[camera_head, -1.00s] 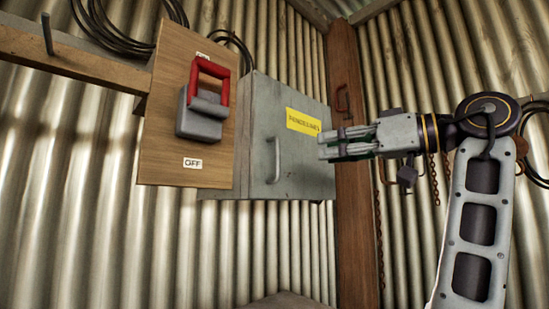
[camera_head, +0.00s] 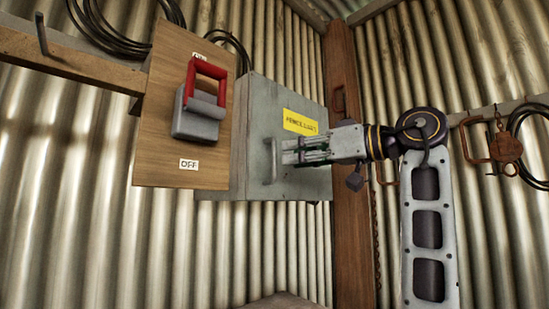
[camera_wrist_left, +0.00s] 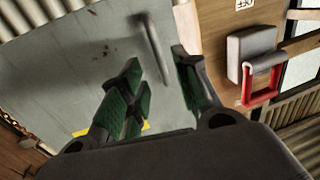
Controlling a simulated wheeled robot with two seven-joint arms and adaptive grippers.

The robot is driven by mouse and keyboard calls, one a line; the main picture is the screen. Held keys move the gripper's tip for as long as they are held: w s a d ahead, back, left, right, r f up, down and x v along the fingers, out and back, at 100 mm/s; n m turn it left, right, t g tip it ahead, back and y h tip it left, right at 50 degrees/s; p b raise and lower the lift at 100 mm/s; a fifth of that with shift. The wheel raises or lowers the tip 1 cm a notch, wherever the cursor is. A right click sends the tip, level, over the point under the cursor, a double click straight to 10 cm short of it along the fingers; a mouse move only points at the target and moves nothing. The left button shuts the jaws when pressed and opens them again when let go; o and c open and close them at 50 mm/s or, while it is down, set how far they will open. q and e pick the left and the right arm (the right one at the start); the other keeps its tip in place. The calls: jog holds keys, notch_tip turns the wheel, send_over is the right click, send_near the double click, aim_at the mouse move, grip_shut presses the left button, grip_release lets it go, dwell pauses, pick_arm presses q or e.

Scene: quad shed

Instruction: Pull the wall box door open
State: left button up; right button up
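The grey wall box (camera_head: 238,165) hangs on the corrugated wall, and its door (camera_head: 312,178) looks shut. A yellow label (camera_head: 300,122) is on the door. The door handle (camera_head: 270,160) is a grey upright bar near the door's left edge. My left gripper (camera_head: 284,151) points left in front of the door, with its tips just right of the handle. In the left wrist view the green-padded fingers of my left gripper (camera_wrist_left: 158,78) are apart, and the handle (camera_wrist_left: 153,48) lies just beyond the gap between them. Contact with the handle cannot be told. My right gripper is not in view.
A wooden board (camera_head: 160,150) with a red-handled switch (camera_head: 203,105) stands close left of the box. A brown post (camera_head: 347,210) is right of the box. A rail with hanging hooks and cable (camera_head: 505,148) is farther right.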

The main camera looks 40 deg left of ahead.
aim_at(274, 175)
pick_arm(q)
jog(key=shift+s+a, duration=0.2)
jog(key=shift+a, duration=1.4)
jog(key=shift+s+a, duration=0.15)
jog(key=shift+a, duration=1.45)
grip_shut()
